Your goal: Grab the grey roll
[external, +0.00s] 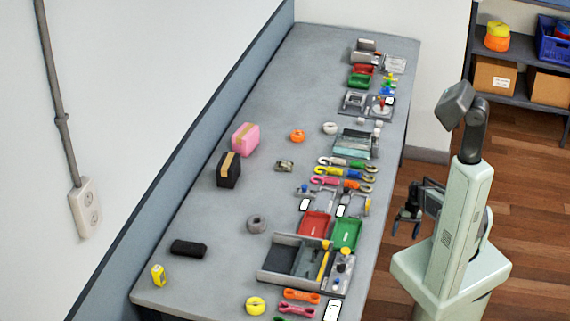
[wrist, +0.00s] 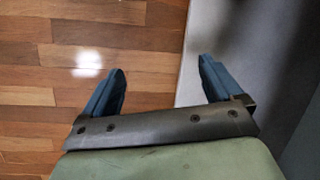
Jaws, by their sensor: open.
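The wrist view shows wooden floor and a pale grey surface below the fingers; the roll is not in that view.
A black pouch (external: 188,248) lies left of the roll. The table (external: 220,215) is bare around the roll's left side.

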